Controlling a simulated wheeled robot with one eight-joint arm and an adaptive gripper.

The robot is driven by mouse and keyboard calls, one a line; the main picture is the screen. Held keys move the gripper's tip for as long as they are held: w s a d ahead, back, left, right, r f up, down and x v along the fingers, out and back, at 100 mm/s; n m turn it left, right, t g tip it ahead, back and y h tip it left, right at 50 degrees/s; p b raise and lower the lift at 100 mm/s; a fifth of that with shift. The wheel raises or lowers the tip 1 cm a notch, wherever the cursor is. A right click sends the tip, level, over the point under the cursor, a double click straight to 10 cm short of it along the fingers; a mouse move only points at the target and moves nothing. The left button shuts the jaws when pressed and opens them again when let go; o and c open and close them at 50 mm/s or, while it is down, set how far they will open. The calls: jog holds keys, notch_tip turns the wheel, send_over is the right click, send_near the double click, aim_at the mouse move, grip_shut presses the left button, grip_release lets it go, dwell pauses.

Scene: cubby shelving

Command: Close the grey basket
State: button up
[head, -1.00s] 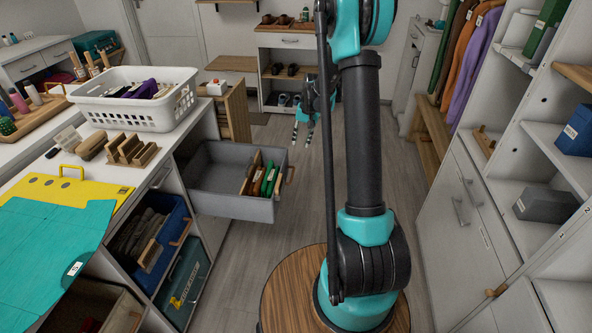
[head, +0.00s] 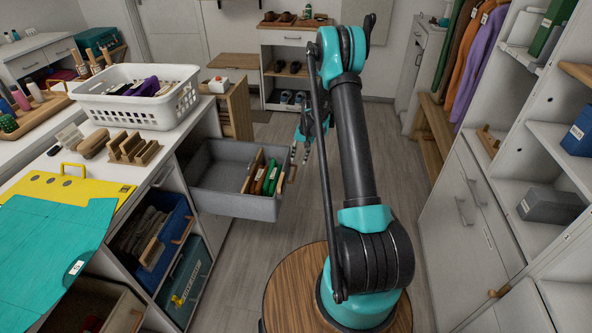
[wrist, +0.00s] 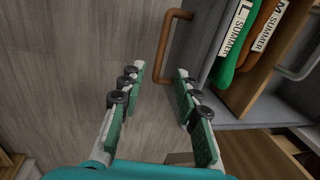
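The grey basket (head: 235,204) sticks out of the cubby unit on the left, pulled well open. My gripper (head: 299,152) is just off that front face. In the wrist view my gripper (wrist: 160,71) is open and empty, its fingers apart, with the handle just beyond the fingertips. I see no contact.
A white laundry basket (head: 140,112) stands on the counter above. A blue bin (head: 165,250) and a teal box (head: 185,280) sit in lower cubbies. White shelving (head: 470,210) lines the right. The floor between is clear.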

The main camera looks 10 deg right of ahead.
aim_at(295, 172)
jog(key=f, duration=0.2)
jog(key=a+f, duration=0.1)
jog(key=f, duration=0.4)
jog(key=shift+w+a+f, duration=0.25)
grip_shut()
